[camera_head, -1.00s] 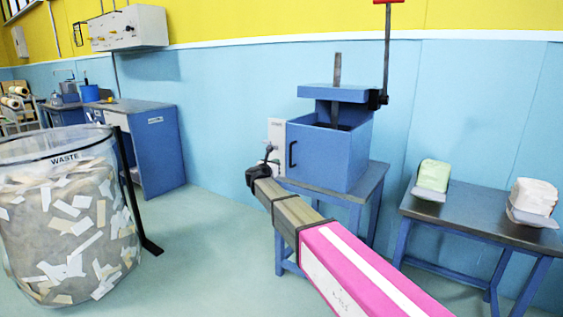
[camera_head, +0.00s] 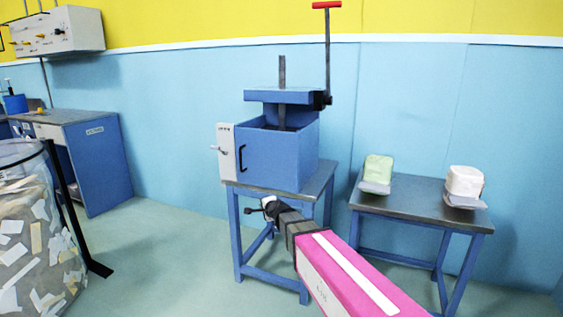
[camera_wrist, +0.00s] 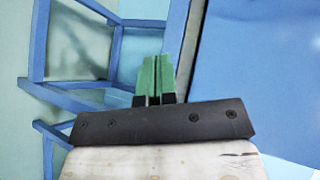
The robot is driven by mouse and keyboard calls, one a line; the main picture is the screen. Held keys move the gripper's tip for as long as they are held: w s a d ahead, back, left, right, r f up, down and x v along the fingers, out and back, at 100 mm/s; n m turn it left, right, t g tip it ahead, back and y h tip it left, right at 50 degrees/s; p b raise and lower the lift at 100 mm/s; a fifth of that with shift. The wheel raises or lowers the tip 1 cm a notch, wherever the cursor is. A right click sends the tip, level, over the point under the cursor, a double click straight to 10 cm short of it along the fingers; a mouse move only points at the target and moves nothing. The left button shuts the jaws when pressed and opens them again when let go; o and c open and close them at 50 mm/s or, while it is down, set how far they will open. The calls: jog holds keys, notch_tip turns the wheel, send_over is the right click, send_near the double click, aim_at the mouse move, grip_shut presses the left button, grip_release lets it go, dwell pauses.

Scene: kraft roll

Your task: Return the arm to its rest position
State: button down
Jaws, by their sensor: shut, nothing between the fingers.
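My arm, with its pink cover and white stripe, reaches from the bottom right of the head view toward the middle. My gripper (camera_head: 268,207) is at its far end, low in front of the blue press's stand, and looks small and dark there. In the wrist view its two green fingers (camera_wrist: 158,78) are together with nothing between them.
A blue press (camera_head: 280,150) with a red-handled lever stands on a blue-legged table (camera_head: 232,188). To its right, another table (camera_head: 415,200) bears a green bundle (camera_head: 377,172) and a white bundle (camera_head: 464,184). A clear waste bin (camera_head: 25,230) stands at left. Floor between is open.

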jog(key=s+d+f+n+g+h, duration=0.2)
jog(key=s+d+f+n+g, duration=0.2)
jog(key=s+d, duration=0.4)
jog(key=s+d+f+n+g+h, duration=0.2)
jog(key=s+d+f+n+g, duration=0.2)
jog(key=s+d, duration=0.5)
jog(key=s+d+f+n+g+h, duration=0.2)
jog(key=s+d+f+n+g, duration=0.2)
jog(key=s+d, duration=0.5)
notch_tip(320, 180, down, 2)
jog(key=shift+s+d+f, duration=0.1)
jog(key=shift+s+d, duration=0.05)
jog(key=shift+d, duration=0.2)
